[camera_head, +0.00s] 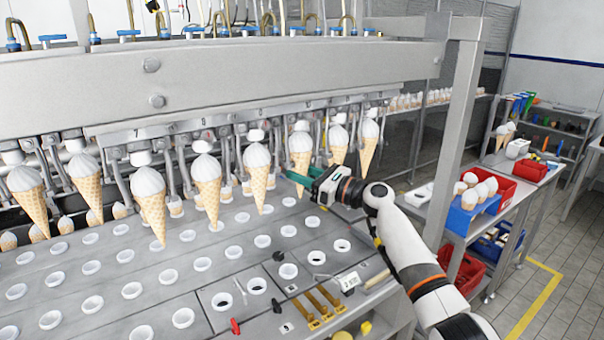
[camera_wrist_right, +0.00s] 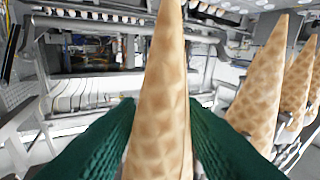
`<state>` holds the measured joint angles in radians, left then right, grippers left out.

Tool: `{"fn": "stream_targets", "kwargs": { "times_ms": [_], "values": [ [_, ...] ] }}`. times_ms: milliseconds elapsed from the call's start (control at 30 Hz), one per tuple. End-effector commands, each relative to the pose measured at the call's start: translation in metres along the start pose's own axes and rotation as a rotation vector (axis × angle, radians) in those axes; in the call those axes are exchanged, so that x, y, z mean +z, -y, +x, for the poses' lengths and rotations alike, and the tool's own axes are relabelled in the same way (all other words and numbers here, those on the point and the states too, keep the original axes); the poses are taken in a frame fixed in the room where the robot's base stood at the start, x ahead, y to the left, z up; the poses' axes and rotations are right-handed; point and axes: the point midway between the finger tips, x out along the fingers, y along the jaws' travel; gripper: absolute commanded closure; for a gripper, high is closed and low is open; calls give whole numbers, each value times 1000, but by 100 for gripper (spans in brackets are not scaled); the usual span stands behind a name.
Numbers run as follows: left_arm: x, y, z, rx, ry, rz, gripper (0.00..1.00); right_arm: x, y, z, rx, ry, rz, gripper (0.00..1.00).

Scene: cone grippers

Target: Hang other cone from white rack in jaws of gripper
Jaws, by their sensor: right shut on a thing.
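My right gripper (camera_head: 308,175) has green fingers and is shut on a waffle cone with a white top (camera_head: 300,143). The cone is upright, point down, with its top close under the overhead row of metal jaws; I cannot tell whether those jaws hold it. In the right wrist view the held cone (camera_wrist_right: 160,100) stands between the green fingers. Other cones hang in the row, such as one to the left (camera_head: 257,178) and one to the right (camera_head: 369,145). A clear white rack is not identifiable. My left gripper is not in view.
A grey deck (camera_head: 110,285) with rows of white rings lies below the cones. Yellow-brown parts (camera_head: 320,305) and small tools lie on its front right. A steel post (camera_head: 460,115) stands right of my arm. Blue (camera_head: 465,215) and red bins stand further right.

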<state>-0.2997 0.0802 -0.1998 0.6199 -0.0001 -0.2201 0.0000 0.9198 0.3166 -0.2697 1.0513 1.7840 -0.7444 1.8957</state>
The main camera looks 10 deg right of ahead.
Motion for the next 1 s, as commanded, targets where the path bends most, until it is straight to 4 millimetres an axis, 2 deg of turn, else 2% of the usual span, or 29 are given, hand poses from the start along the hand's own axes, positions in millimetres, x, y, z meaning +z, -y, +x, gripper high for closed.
{"fn": "stream_targets", "kwargs": {
  "times_ms": [833,867,1000],
  "values": [
    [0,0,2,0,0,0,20,6,0,-1,0,-1,0,79],
    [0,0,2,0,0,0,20,6,0,-1,0,-1,0,63],
    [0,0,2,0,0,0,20,6,0,-1,0,-1,0,41]
  ]
}}
